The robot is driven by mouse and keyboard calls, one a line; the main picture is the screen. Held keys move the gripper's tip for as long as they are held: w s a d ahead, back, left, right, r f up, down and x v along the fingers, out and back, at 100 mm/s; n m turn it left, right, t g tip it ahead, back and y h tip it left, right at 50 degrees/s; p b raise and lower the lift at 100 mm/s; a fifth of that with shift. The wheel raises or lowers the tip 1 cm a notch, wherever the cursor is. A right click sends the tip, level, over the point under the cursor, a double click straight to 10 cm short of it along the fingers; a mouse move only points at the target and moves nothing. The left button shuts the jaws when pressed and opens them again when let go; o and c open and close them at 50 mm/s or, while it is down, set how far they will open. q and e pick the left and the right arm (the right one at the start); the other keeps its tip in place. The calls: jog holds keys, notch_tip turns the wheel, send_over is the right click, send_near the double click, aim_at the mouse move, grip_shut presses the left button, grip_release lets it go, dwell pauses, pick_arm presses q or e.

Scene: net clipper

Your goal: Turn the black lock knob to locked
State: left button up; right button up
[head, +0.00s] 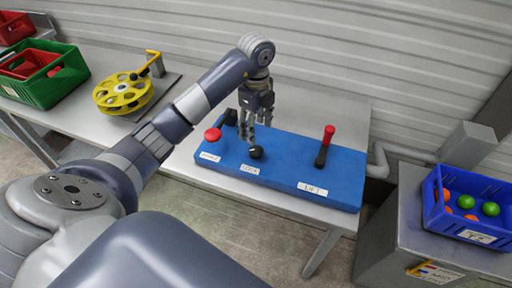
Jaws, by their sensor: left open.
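A blue panel (290,179) lies on the grey table and carries several controls. The black lock knob (256,152) sits on the panel behind a white label that seems to read LOCK (250,170). My left gripper (259,138) points down just above the knob, with its fingers apart. I cannot tell whether the fingertips touch the knob. The knob's pointing direction is too small to read. My right gripper is not in view.
A red knob (213,134) stands left of the lock knob, and a red-handled lever (327,143) stands to the right. A yellow reel (124,93) and green crate (48,79) are at left. A blue crate (439,207) with coloured balls is at right.

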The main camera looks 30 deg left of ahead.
aim_at(256, 149)
pick_arm(q)
notch_tip(256, 149, down, 10)
jog(key=shift+r+p, duration=0.25)
jog(key=shift+p, duration=0.6)
jog(key=shift+c, duration=0.3)
jog(key=c, duration=1)
